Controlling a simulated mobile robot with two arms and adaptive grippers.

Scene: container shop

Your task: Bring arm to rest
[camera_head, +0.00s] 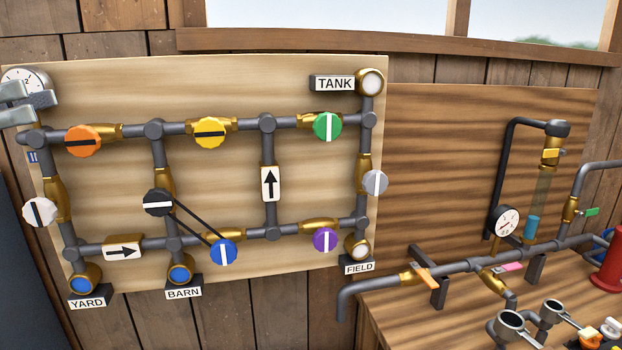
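My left gripper (27,103) shows at the left edge, in front of the upper left corner of the pipe board (215,85). Its grey fingers look apart with nothing between them, and the picture's edge cuts off the rest of it. It overlaps the lower part of a round gauge (28,77); I cannot tell whether it touches the board. My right gripper is not in view.
The board carries orange (83,141), yellow (210,134), green (328,127) and other knobs. A black knob (158,203) and a blue knob (223,253) are linked by dark lines. A wooden bench (395,305) with pipes and a red object (610,262) stands right.

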